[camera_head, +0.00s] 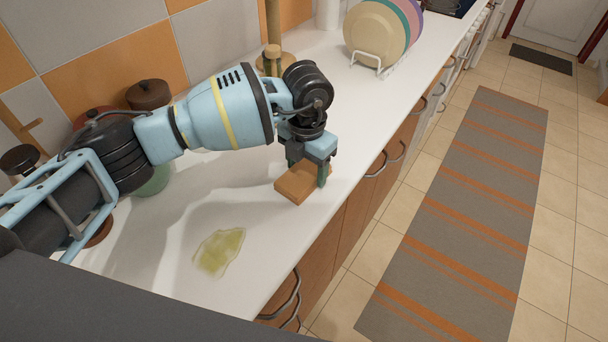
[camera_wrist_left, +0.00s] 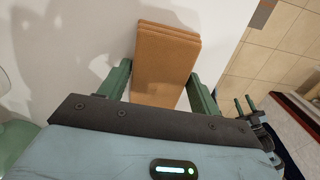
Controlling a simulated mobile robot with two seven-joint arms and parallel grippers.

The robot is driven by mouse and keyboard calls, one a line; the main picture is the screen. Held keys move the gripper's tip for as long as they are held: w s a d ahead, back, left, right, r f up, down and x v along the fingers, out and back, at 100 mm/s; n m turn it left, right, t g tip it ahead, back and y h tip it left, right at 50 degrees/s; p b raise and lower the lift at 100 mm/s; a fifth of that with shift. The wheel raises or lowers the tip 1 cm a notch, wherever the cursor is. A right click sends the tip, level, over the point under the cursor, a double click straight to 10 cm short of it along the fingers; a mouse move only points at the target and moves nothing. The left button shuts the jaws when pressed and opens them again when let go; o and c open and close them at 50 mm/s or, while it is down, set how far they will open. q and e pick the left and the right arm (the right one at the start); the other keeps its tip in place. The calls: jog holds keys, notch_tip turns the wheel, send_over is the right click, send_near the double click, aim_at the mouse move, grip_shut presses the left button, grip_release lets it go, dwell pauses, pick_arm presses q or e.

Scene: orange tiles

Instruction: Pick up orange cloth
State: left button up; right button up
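The orange cloth (camera_head: 296,184) is a folded, flat brown-orange block on the white counter near its front edge. In the left wrist view the cloth (camera_wrist_left: 167,62) lies ahead of and between the fingers. My left gripper (camera_head: 308,170) points down over the cloth, one finger at its right side. The left wrist view shows this gripper (camera_wrist_left: 160,88) open, fingers wide apart, with a slight gap at the cloth's left edge. Contact on the right is unclear. My right gripper (camera_wrist_left: 246,105) shows small at the right of that view, its two fingers apart.
A yellow-green spill (camera_head: 219,251) is on the counter nearer to me. Plates in a white rack (camera_head: 376,62) stand farther along. Lidded pots (camera_head: 148,95) and a wooden stand (camera_head: 273,60) are near the tiled wall. A striped rug (camera_head: 462,215) lies on the floor.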

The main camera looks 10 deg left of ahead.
aim_at(307, 169)
pick_arm(q)
jog(key=c, duration=0.3)
jog(key=shift+r, duration=0.1)
jog(key=shift+r, duration=0.55)
notch_tip(307, 169, up, 2)
jog(key=shift+w+r, duration=0.1)
jog(key=s+d, duration=0.2)
jog(key=s, duration=0.2)
jog(key=s+d+r, duration=0.1)
jog(key=s+d, duration=0.2)
jog(key=s, duration=0.2)
jog(key=s+d, duration=0.3)
jog(key=s, duration=0.2)
jog(key=shift+r, duration=0.3)
